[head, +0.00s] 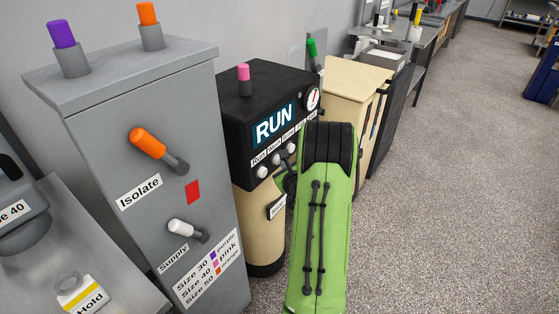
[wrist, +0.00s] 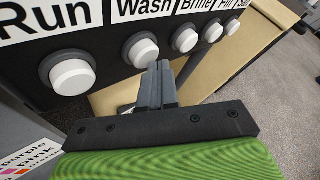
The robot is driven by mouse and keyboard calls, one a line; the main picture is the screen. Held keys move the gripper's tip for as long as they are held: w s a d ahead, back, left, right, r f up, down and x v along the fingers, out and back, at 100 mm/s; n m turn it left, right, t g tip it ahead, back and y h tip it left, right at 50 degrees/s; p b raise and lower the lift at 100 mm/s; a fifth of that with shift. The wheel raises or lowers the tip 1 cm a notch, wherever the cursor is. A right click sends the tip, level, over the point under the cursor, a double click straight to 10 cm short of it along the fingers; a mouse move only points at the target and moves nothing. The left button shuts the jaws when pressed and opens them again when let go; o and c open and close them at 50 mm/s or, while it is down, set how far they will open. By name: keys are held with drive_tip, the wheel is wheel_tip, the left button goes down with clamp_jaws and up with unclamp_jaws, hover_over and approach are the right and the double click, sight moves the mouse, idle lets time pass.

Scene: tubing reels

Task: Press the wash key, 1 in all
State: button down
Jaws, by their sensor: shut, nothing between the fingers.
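The black control box (head: 262,100) has a lit display reading RUN and a row of white round keys under labels. In the wrist view the wash key (wrist: 140,51) sits under the label "Wash", between the run key (wrist: 72,73) and the brine key (wrist: 185,40). My gripper (wrist: 161,68) is shut and empty. Its tips are just below and right of the wash key in the picture; I cannot tell whether they touch it. In the head view my green arm hides part of the box's lower right front, and the gripper tips are hard to make out.
A grey cabinet (head: 150,110) with Isolate and Supply levers stands close at the left. A beige cabinet (head: 352,88) stands right of the box. A pink peg (head: 243,78) tops the box. The grey floor (head: 450,200) at the right is clear.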

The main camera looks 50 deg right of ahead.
drive_tip(key=shift+w+a+r+p, duration=0.15)
drive_tip(key=shift+w+p, duration=0.5)
idle(0.9)
drive_tip(key=shift+s+b, duration=0.9)
drive_tip(key=shift+b, duration=0.05)
drive_tip(key=s+b, duration=0.4)
drive_tip(key=s, duration=0.1)
drive_tip(key=shift+s+d+b, duration=0.15)
drive_tip(key=shift+d+b, duration=0.15)
drive_tip(key=shift+d, duration=0.05)
